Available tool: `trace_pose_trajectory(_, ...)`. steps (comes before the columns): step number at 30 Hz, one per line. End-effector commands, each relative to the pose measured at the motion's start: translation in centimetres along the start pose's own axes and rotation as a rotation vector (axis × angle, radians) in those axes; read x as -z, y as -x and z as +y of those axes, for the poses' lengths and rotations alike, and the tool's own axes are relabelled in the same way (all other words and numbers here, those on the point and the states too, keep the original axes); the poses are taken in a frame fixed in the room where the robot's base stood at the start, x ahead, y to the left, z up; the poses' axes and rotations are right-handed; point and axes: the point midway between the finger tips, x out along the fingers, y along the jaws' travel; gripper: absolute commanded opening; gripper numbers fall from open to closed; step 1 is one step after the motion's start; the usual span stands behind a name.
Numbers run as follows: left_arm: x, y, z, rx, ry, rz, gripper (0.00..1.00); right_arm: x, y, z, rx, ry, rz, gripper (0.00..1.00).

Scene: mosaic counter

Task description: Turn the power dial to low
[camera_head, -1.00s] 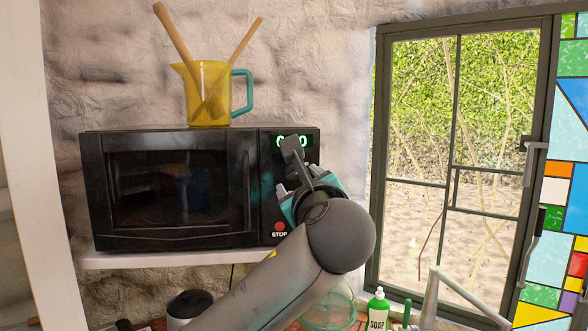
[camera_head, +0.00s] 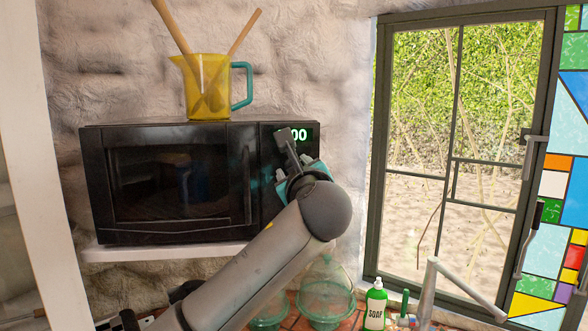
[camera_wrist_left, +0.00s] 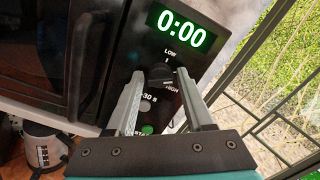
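The black microwave (camera_head: 100,190) stands on a white shelf. Its dark power dial (camera_wrist_left: 158,80) shows in the left wrist view below the 0:00 display (camera_wrist_left: 181,30), between the LOW and HIGH labels. A small light tick shows under LOW; the dial's own pointer is too unclear to read. My left gripper (camera_wrist_left: 160,74) is at the panel, its two fingers apart on either side of the dial. Whether they touch it is unclear. In the head view my left gripper (camera_head: 287,148) covers the dial and part of the display. My right gripper is not in view.
A yellow jug (camera_head: 206,88) with wooden utensils stands on the microwave. The microwave handle (camera_head: 247,185) is left of the panel. Green glass vessels (camera_head: 326,300) and a soap bottle (camera_head: 375,308) stand below. A window (camera_head: 460,150) is at the right.

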Motion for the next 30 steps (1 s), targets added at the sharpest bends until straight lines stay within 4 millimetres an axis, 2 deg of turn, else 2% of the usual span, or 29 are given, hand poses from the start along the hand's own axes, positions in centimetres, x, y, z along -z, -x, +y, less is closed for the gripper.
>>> trace_pose_trajectory(2, 0.0, 0.02, -0.02, 0.0, 0.0, 0.0, 0.42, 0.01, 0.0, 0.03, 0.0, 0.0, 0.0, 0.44)
trace_pose_trajectory(13, 0.01, 0.03, -0.02, 0.0, 0.0, 0.0, 0.01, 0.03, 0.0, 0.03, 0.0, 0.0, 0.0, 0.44)
trace_pose_trajectory(23, 0.02, 0.03, -0.01, 0.0, 0.008, 0.001, 0.0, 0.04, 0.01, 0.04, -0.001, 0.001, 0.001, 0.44)
trace_pose_trajectory(30, 0.05, 0.03, 0.0, 0.0, 0.09, 0.002, 0.0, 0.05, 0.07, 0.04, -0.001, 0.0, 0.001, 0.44)
